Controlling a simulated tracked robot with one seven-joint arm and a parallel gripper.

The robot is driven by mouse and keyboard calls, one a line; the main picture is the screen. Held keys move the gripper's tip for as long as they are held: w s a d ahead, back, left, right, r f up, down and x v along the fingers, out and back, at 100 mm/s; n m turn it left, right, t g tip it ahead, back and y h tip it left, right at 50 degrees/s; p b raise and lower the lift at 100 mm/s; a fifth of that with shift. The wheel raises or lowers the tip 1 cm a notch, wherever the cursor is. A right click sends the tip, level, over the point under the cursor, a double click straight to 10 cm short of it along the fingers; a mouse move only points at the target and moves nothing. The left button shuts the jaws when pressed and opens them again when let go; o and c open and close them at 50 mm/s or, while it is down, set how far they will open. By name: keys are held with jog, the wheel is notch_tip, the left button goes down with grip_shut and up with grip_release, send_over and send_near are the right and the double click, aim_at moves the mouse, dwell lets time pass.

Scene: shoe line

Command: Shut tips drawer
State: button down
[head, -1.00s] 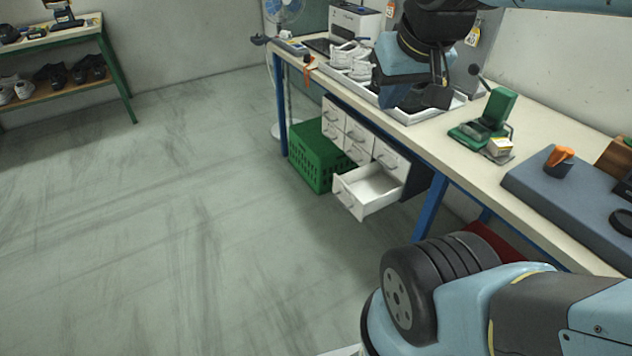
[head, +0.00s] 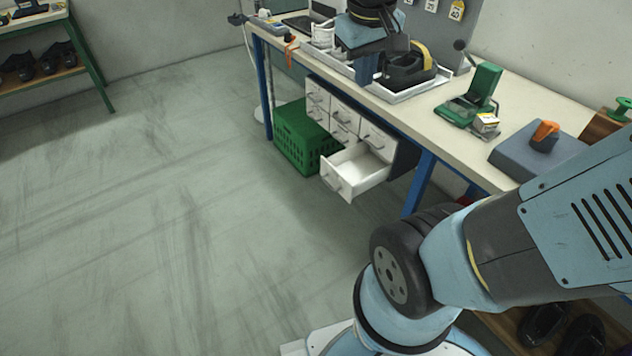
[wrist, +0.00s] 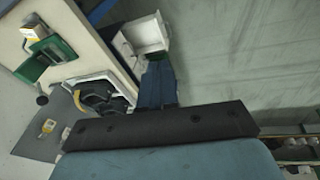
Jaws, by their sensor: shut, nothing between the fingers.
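The white tips drawer (head: 345,180) hangs pulled out at the lower right of the small drawer cabinet (head: 318,98) under the bench. Its inside looks empty. The other drawer fronts look shut. In the wrist view the open drawer (wrist: 148,34) lies beyond my fingertips. My gripper (head: 365,80) is shut and empty, pointing down over the bench, above and apart from the drawer. Its blue fingers (wrist: 156,64) show together in the wrist view, overlapping the drawer's near edge in the picture.
A green crate (head: 295,140) stands left of the cabinet. On the bench are a white tray (head: 412,90) with a black and yellow item, a green device (head: 482,88) and a grey block (head: 510,152). A blue bench leg (head: 418,185) stands right of the drawer. The floor in front is clear.

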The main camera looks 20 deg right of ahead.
jog(key=w+a+f+n+g+h, duration=0.2)
jog(key=w+a+f+n+h, duration=0.15)
jog(key=w+f, duration=0.65)
jog(key=w+a+f+n+g+h, duration=0.25)
jog(key=w+f+n+h, duration=0.35)
jog(key=f, duration=0.6)
jog(key=w+a+f+n+t+h, duration=0.1)
jog(key=a+f+n+t, duration=0.15)
jog(key=f, duration=0.75)
jog(key=w+a+f+n+t+h, duration=0.1)
jog(key=a+f+n+t+h, duration=0.2)
jog(key=f, duration=0.6)
jog(key=w+a+f+n+t, duration=0.15)
jog(key=f+n, duration=0.25)
jog(key=f, duration=0.6)
jog(key=s+x, duration=0.1)
jog(key=x, duration=1.1)
jog(key=shift+d+f+g, duration=0.3)
jog(key=shift+d+g, duration=0.05)
jog(key=shift+d, duration=0.2)
